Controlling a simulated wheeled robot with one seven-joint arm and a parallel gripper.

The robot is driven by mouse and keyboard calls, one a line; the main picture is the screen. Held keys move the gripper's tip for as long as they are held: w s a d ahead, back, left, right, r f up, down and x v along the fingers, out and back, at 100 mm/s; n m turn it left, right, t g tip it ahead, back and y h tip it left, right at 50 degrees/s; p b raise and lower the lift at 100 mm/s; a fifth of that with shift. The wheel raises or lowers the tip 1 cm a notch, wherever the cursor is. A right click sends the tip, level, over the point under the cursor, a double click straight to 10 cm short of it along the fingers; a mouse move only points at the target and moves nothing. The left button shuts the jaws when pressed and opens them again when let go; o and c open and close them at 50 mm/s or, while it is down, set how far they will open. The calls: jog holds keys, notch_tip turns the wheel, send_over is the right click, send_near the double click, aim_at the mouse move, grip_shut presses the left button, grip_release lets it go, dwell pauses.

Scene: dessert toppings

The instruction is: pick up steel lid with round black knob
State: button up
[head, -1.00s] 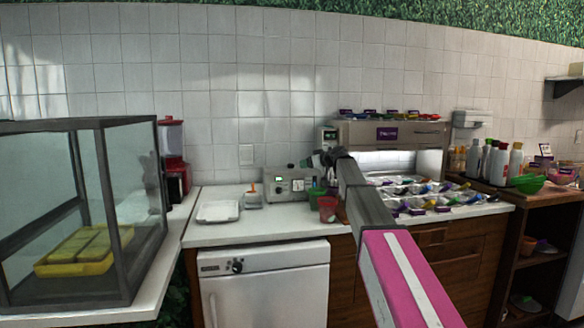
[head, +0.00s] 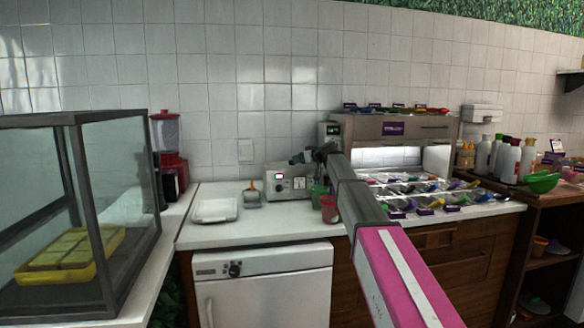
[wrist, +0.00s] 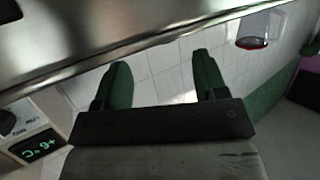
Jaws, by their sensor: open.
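I cannot make out for sure a steel lid with a round black knob in either view. On the lower shelf at the right of the head view lies a small dark, roundish thing (head: 535,302), too small to tell. My gripper (head: 306,156) is small and dark in the head view, in front of the wall and above the counter, left of the steel topping unit. In the wrist view my gripper (wrist: 163,76) shows two green fingers wide apart, with nothing between them but tiled wall behind.
A steel topping unit (head: 432,130) stands close by; a steel surface (wrist: 120,32) fills the top of the wrist view. Cups (head: 329,210), a control box (head: 283,184) and a white tray (head: 215,210) stand on the counter. A glass case (head: 120,190) is at the left.

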jog(key=x, duration=0.4)
jog(key=shift+w+a+f, duration=0.1)
jog(key=shift+w+a, duration=0.05)
jog(key=shift+a, duration=0.2)
jog(key=c, duration=1.2)
